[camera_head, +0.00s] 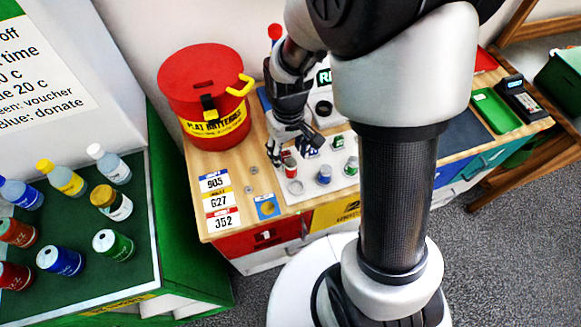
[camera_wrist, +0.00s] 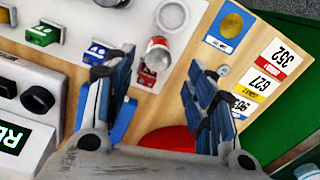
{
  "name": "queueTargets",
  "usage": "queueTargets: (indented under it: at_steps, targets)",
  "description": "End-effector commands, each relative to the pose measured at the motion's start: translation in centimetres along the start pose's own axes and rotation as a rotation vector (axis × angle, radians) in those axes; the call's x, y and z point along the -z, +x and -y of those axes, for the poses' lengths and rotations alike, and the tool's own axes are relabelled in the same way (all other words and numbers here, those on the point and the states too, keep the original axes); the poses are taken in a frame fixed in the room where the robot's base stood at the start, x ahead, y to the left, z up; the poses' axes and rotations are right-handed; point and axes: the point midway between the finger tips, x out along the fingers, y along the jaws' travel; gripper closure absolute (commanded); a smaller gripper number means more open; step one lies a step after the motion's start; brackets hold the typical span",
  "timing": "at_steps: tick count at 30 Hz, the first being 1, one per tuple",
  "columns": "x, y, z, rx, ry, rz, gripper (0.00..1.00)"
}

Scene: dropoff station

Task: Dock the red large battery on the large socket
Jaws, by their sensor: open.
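The red large battery (camera_head: 289,168) stands upright near the left edge of the white socket panel; in the wrist view its silver top and red side (camera_wrist: 157,58) show. In front of it is an empty pale ring (camera_head: 295,187), which looks like the large socket; it also shows in the wrist view (camera_wrist: 172,15). My gripper (camera_head: 297,148) is open and empty, pointing down close behind the battery. In the wrist view, the fingers of my gripper (camera_wrist: 160,76) are spread, with the battery just beyond the gap between their tips. I cannot tell whether either finger touches it.
A blue battery (camera_head: 323,176) and a green battery (camera_head: 351,166) stand to the right of the ring. Small red (camera_wrist: 147,76), blue (camera_wrist: 97,52) and green (camera_wrist: 42,35) blocks sit behind. A red bucket (camera_head: 205,100) stands left. Number cards (camera_head: 218,200) lie front left.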

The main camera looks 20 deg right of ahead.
Motion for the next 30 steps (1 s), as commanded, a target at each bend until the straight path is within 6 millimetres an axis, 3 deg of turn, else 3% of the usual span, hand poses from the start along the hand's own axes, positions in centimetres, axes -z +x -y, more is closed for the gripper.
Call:
queueTargets:
  at_steps: [5,15,22,30]
  targets:
    - [-0.1,0.9,-0.1,0.000,0.000,0.002,0.50]
    - [-0.3,5.4,-0.3,0.000,0.000,0.001,0.50]
    - [-0.3,5.4,-0.3,0.000,0.000,0.000,0.50]
    - [-0.3,5.4,-0.3,0.000,0.000,0.000,0.68]
